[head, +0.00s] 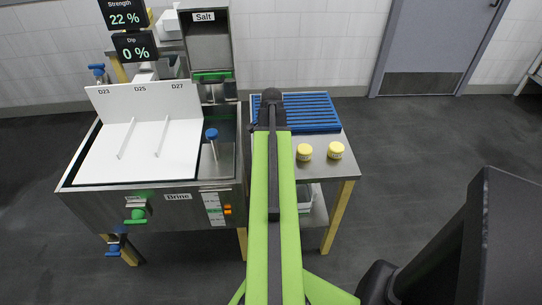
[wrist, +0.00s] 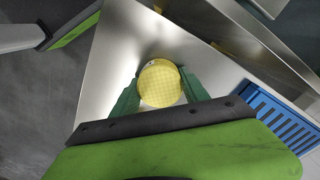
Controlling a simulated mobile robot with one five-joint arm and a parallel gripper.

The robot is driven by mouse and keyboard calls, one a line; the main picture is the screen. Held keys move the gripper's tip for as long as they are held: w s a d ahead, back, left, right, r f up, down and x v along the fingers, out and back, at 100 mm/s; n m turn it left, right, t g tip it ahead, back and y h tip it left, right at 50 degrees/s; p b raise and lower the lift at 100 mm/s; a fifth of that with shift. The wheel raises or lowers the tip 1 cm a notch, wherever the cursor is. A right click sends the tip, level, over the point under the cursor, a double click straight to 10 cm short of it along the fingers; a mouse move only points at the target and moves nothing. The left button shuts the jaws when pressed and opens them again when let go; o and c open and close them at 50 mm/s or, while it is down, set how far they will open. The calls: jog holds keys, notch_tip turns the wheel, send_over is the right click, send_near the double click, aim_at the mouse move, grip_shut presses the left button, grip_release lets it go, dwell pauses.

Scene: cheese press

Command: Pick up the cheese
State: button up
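In the wrist view a round yellow cheese (wrist: 160,84) sits between the two green fingers of my gripper (wrist: 160,78), over a steel surface. One finger is close on each side of it. I cannot tell whether they press on it or stand just apart. In the head view two small yellow cheeses, a left one (head: 304,152) and a right one (head: 336,150), stand apart on the steel table (head: 322,172). My green arm hides the gripper there, and I cannot tell which cheese the wrist view shows.
A blue slatted rack (head: 312,112) lies at the back of the table and shows in the wrist view (wrist: 275,120). To the left stands the brine tank (head: 178,196) with a white lid (head: 145,150) and a blue-topped handle (head: 211,134). The salt unit (head: 208,45) stands behind it.

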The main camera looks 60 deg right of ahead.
jog(key=c, duration=0.8)
jog(key=shift+r+p, duration=0.6)
notch_tip(320, 180, up, 4)
jog(key=p, duration=0.4)
jog(key=shift+s+d+r+p, duration=0.8)
jog(key=shift+s+r+p, duration=0.15)
jog(key=shift+s, duration=0.85)
jog(key=shift+s+d+r+p, duration=0.8)
jog(key=shift+s+r+p, duration=0.2)
jog(key=shift+s, duration=0.8)
jog(key=shift+s+d+r+p, duration=0.8)
jog(key=shift+s+r+p, duration=0.15)
jog(key=shift+s, duration=0.85)
